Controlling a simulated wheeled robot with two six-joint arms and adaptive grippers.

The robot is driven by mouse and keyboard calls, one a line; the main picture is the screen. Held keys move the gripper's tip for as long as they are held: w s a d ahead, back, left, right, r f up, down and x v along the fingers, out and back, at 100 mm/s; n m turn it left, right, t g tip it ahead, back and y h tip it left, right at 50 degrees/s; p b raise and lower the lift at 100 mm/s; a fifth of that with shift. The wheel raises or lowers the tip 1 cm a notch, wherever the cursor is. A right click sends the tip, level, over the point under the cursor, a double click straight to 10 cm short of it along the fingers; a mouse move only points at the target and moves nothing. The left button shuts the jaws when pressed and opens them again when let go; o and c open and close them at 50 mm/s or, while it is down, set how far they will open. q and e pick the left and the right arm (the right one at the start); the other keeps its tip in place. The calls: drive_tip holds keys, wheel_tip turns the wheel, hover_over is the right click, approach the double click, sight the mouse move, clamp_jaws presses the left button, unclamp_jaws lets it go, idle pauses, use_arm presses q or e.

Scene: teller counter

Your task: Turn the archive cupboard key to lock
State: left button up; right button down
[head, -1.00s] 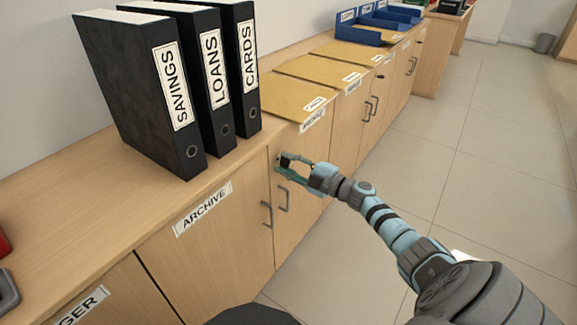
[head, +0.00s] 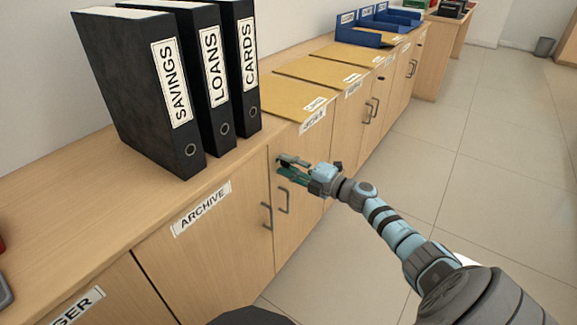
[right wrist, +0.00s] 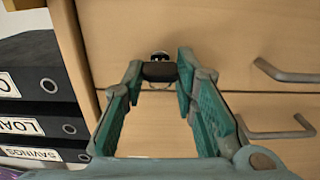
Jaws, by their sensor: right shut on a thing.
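The archive cupboard (head: 190,250) has a wooden front with an ARCHIVE label (head: 203,208) below the counter edge. The key (right wrist: 159,71) has a dark bow and sits at a round metal lock (right wrist: 159,55) in the door front. My right gripper (head: 281,166) is at the upper corner of the door right of the label, above the door handles. In the right wrist view its two teal fingers (right wrist: 157,75) are shut on the key's bow, one on each side. In the head view the fingers hide the key. My left gripper is not in view.
Two bar handles (head: 267,216) stick out just below my right gripper. Black binders (head: 185,90) stand on the counter above, with yellow folders (head: 295,97) and blue trays (head: 370,30) further along. The tiled floor (head: 450,140) to the right is clear.

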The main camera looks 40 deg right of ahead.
drive_tip(key=c, duration=1.3)
unclamp_jaws()
drive_tip(key=shift+s, duration=0.1)
drive_tip(key=v, duration=1.1)
drive_tip(key=shift+s+d, duration=0.15)
drive_tip(key=shift+s, duration=0.25)
